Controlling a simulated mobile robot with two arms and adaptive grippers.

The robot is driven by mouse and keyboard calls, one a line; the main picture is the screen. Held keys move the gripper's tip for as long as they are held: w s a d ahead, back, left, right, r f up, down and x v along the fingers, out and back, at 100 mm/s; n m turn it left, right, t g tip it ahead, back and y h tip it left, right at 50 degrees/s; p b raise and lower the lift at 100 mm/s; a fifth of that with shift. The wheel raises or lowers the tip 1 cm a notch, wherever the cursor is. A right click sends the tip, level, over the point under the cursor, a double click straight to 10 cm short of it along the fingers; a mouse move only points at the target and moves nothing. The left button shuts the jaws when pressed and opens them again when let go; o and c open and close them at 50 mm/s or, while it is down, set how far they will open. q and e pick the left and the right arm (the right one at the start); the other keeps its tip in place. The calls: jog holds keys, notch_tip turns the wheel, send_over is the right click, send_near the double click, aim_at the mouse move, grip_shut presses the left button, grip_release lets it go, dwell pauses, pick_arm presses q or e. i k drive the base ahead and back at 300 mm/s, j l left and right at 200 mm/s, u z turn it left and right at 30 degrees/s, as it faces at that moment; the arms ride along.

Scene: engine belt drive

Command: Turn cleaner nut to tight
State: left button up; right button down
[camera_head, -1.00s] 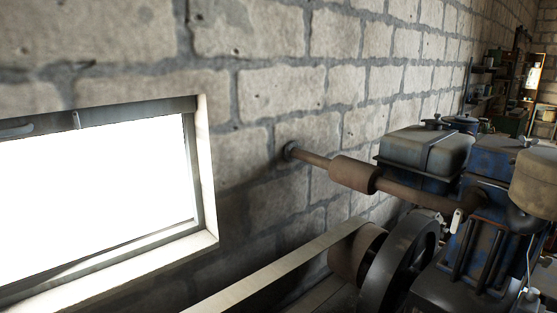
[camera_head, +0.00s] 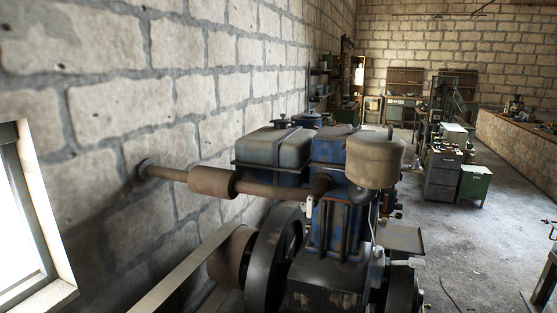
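The blue engine (camera_head: 330,200) stands in the middle of the view, close to the brick wall. A tan, worn cylinder (camera_head: 375,163) that looks like the air cleaner sits high on its right side. A nut on top of it is too small to make out clearly. Neither of my grippers shows in the view.
A grey tank (camera_head: 273,152), a rusty exhaust pipe with muffler (camera_head: 212,182), a dark flywheel (camera_head: 274,258) and a flat belt (camera_head: 190,270) belong to the engine's left side. A grey cabinet (camera_head: 441,176) and green box (camera_head: 475,184) stand behind right. Concrete floor (camera_head: 480,240) is open at right.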

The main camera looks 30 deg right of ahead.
aim_at(415, 165)
jog(key=k+l+z, duration=0.1)
jog(key=z, duration=1.55)
jog(key=k, duration=0.2)
jog(key=k+u, duration=0.15)
jog(key=u, duration=0.25)
jog(key=k+u, duration=0.15)
jog(key=u, duration=0.25)
jog(key=k+j+u, duration=0.1)
jog(key=u, duration=0.3)
jog(key=i+l+u, duration=0.15)
jog(key=l+u, duration=0.2)
jog(key=l, duration=0.9)
jog(key=l+u, duration=0.35)
jog(key=l, duration=0.9)
